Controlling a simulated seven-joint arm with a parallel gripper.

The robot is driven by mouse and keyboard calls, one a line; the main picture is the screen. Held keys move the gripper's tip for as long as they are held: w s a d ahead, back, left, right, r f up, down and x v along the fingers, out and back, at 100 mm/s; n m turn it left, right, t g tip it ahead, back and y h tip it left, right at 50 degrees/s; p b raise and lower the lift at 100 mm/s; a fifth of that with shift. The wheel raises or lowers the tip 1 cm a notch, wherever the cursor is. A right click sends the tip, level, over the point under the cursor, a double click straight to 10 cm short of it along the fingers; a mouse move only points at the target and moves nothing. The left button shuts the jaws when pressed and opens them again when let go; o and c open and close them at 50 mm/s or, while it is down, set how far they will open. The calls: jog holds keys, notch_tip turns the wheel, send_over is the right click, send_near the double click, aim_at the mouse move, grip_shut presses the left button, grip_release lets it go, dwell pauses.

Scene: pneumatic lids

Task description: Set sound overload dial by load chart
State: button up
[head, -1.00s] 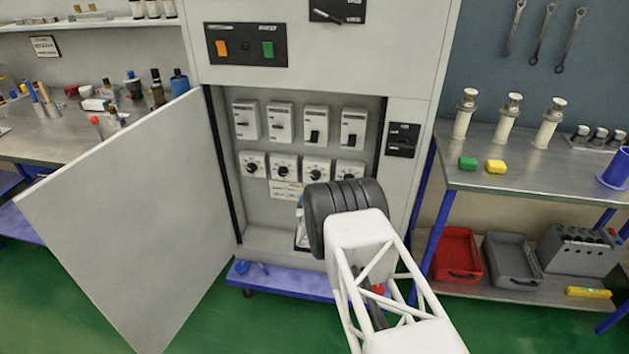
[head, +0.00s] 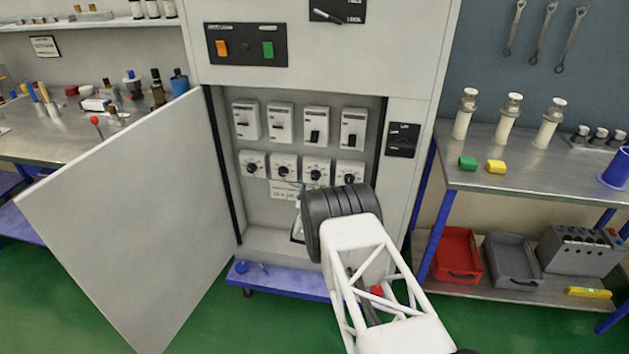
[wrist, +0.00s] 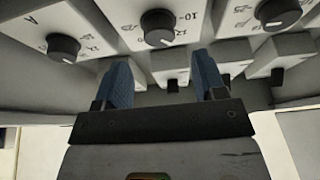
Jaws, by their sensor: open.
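A row of white dials with black knobs sits inside the open cabinet, below a row of switches. In the head view they are the first dial (head: 252,164), second dial (head: 284,167), third dial (head: 317,171) and fourth dial (head: 350,174). A white chart label (head: 283,190) hangs below them, partly hidden and too small to read. In the wrist view, my gripper (wrist: 160,62) is open and empty, its blue fingers apart. A dial knob (wrist: 158,27) shows just above the gap, apart from the fingers. Other knobs show at left (wrist: 63,47) and right (wrist: 278,12).
The cabinet door (head: 120,215) stands open to the left. The right cabinet wall carries a black rotary switch (head: 403,140). A side bench (head: 540,178) stands to the right. My arm hides the cabinet's lower right.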

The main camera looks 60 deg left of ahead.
aim_at(315, 177)
jog(key=shift+x, duration=2.8)
jog(key=shift+c, duration=0.4)
jog(key=c, duration=0.8)
jog(key=shift+c, duration=0.2)
jog(key=shift+m+t+h, duration=0.3)
jog(key=shift+m, duration=0.4)
jog(key=m+h, duration=0.1)
jog(key=m, duration=0.1)
jog(key=m+t+h, duration=0.1)
jog(key=m, duration=0.2)
jog(key=shift+t, duration=0.3)
jog(key=m+h, duration=0.1)
jog(key=m, duration=0.2)
jog(key=m+h, duration=0.2)
jog(key=m, duration=0.1)
jog(key=shift+s+t, duration=0.1)
jog(key=shift+t, duration=0.2)
